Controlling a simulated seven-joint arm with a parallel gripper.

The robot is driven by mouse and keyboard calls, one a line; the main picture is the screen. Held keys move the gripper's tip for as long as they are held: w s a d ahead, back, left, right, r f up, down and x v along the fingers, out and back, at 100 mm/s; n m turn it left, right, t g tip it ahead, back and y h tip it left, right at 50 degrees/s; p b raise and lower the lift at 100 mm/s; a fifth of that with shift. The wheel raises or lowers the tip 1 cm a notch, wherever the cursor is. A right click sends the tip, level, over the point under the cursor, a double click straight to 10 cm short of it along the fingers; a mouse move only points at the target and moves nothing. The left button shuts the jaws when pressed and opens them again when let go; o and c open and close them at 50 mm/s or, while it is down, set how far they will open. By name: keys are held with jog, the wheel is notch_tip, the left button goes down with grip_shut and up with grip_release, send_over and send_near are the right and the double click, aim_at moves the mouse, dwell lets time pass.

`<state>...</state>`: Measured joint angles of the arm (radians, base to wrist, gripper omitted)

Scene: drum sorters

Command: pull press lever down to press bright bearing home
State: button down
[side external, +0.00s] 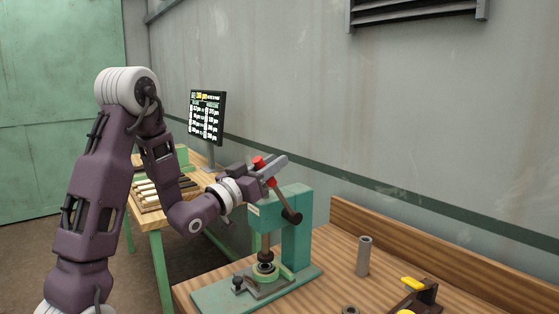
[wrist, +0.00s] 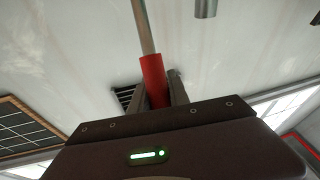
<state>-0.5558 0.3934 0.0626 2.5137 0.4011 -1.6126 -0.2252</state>
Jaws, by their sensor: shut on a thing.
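The green arbor press (side external: 297,232) stands on the wooden bench. Its lever (side external: 290,214) has a dark ball at its lower right end and a red grip (side external: 258,161) at its upper end. My gripper (side external: 276,167) is shut on the red grip, at the top of the press. In the wrist view the red grip (wrist: 153,80) sits between the two fingers, with the metal rod running up from it. The dark ram (side external: 265,246) points down over the bearing (side external: 264,267), which sits in a green holder on the press base. Whether ram and bearing touch is too small to tell.
A grey metal tube (side external: 364,256) stands upright on the bench right of the press. A dark tool with a yellow part (side external: 413,284) lies at the front right. A screen (side external: 207,117) and a tray of pieces (side external: 160,192) are on the left table. The wall is behind.

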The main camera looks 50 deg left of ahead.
jog(key=shift+f, duration=0.1)
jog(key=c, duration=1.3)
grip_release()
jog(key=shift+o, duration=0.2)
